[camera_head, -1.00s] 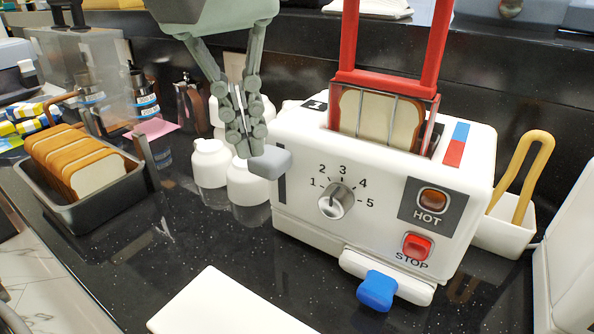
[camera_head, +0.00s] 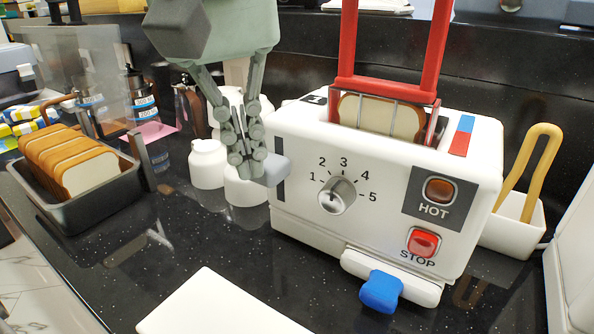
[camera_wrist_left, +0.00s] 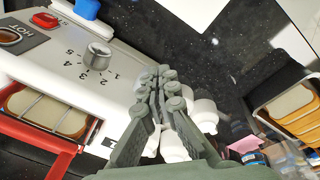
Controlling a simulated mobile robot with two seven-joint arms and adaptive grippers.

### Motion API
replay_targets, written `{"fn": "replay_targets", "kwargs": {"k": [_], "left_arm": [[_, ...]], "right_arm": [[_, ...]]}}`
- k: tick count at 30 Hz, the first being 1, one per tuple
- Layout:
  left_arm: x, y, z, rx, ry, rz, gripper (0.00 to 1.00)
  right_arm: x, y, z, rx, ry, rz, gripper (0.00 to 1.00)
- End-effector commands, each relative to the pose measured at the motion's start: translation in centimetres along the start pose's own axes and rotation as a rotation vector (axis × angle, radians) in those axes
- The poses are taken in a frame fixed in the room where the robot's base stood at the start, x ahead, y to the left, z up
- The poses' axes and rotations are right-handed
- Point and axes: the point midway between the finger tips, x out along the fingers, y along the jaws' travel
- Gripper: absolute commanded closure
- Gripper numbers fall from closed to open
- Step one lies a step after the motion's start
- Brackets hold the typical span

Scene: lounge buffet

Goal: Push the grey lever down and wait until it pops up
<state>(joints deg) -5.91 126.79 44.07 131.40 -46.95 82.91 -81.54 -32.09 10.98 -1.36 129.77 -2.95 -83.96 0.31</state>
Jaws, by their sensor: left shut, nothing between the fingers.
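The white toaster (camera_head: 385,150) stands on the black counter. Its grey lever (camera_head: 277,170) sticks out at the left end of the front, partway down a dark vertical slot. A slice of bread (camera_head: 380,115) sits in the top opening, inside a wire rack with a red handle (camera_head: 388,84). My left gripper (camera_head: 246,172) is shut and empty, pointing down, with its fingertips right at the lever's left side. I cannot tell whether they touch it. In the left wrist view the closed fingers (camera_wrist_left: 165,82) show beside the toaster (camera_wrist_left: 95,75); the lever is not visible there. My right gripper is out of view.
White jars (camera_head: 207,163) stand behind and left of my gripper. A dark tray (camera_head: 65,213) of bread slices is at the left. Yellow tongs (camera_head: 540,160) stand in a white holder at the right. A white board (camera_head: 220,308) lies in front.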

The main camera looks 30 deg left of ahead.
Motion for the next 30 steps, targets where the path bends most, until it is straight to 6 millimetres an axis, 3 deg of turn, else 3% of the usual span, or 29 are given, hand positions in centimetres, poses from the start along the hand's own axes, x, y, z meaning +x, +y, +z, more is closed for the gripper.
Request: {"fn": "replay_targets", "kwargs": {"k": [19, 30], "left_arm": [[2.1, -0.2, 0.2, 0.0, 0.002, 0.001, 1.0], [2.5, -0.3, 0.2, 0.0, 0.001, 0.0, 1.0]], "right_arm": [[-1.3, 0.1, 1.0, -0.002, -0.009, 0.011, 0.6], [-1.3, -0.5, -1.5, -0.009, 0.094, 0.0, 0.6]]}}
